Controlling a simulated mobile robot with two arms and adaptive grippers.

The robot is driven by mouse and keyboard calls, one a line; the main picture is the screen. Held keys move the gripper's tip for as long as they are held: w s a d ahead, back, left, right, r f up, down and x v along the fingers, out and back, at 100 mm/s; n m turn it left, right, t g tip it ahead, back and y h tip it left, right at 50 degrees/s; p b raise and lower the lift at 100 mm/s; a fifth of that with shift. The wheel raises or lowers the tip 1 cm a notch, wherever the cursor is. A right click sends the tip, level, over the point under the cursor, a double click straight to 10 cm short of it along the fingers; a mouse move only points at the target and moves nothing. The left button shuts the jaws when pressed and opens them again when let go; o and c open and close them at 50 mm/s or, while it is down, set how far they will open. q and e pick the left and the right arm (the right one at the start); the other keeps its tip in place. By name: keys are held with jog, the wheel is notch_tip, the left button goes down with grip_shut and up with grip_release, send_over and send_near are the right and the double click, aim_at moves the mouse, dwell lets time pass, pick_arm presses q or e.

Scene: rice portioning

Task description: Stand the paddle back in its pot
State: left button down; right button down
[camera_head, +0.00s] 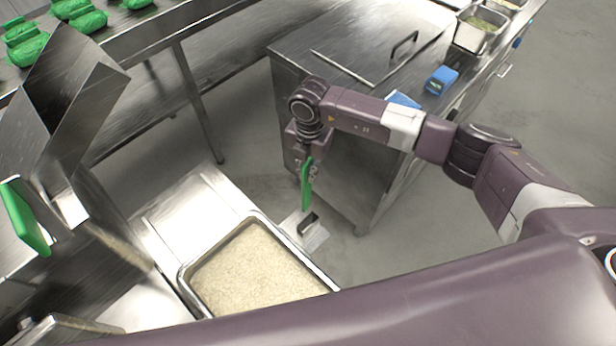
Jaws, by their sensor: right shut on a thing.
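My right gripper (307,163) hangs in the centre of the view and is shut on the green paddle (306,189). The paddle hangs upright below the fingers, its lower end close to a small metal pot (315,233) with a dark opening. I cannot tell whether the paddle's tip is just above, behind or inside the opening. The pot is at the far right corner of the rice pan. My left gripper is not in view.
A steel pan (330,286) of rice (253,270) lies in front of the gripper. A steel counter (345,45) stands behind, with a blue box (441,80) and food pans (478,34). Steel chutes (65,110) stand at left. Green bundles (82,18) lie on a back table.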

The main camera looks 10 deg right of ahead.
notch_tip(320, 180, down, 3)
jog(key=m, duration=0.4)
jog(key=b, duration=0.9)
send_over(308, 206)
jog(key=shift+f, duration=5.1)
jog(key=shift+f+b, duration=1.15)
jog(key=shift+f, duration=0.85)
jog(key=shift+f+b, duration=0.95)
jog(key=shift+f, duration=0.15)
jog(key=c, duration=2)
grip_release()
